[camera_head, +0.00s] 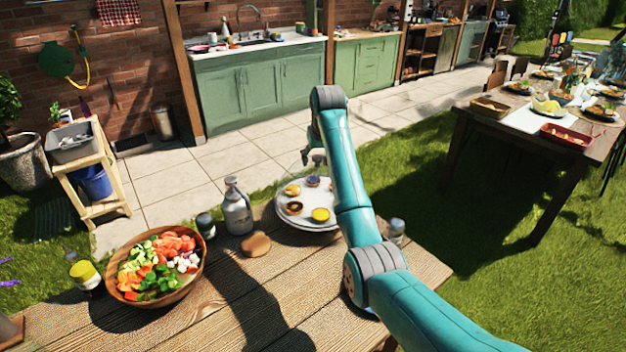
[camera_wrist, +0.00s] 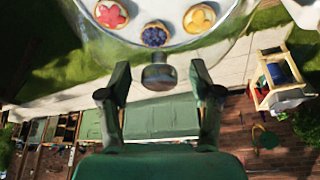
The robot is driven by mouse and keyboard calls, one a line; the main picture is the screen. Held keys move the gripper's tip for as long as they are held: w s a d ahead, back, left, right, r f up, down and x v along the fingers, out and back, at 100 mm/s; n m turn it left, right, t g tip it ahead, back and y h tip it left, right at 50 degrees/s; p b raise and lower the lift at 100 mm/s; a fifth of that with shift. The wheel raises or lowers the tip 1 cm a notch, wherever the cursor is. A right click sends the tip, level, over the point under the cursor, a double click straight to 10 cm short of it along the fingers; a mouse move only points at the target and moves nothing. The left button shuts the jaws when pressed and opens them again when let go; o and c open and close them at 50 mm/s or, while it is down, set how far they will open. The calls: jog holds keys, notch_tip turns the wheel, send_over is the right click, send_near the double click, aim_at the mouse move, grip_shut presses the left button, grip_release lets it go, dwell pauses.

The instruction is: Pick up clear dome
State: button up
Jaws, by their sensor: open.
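The clear dome (camera_wrist: 225,50) shows in the wrist view as a see-through cover over several small tarts, with a dark round knob (camera_wrist: 158,74). My gripper (camera_wrist: 158,88) is open, one finger on either side of the knob in that view, with gaps on both sides. I cannot tell how far the knob is from the fingers in depth. In the head view my gripper (camera_head: 315,158) hangs above the far side of the white plate (camera_head: 291,219) of tarts. The dome's outline is hardly visible there, and my arm hides the plate's right side.
On the wooden table (camera_head: 262,300) stand a wooden bowl of chopped vegetables (camera_head: 193,281), a grey pump bottle (camera_head: 237,212), a bun (camera_head: 256,244) and small jars. One jar (camera_head: 396,231) stands right of my arm. The front table boards are mostly clear.

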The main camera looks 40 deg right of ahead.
grip_shut()
dwell(0.4)
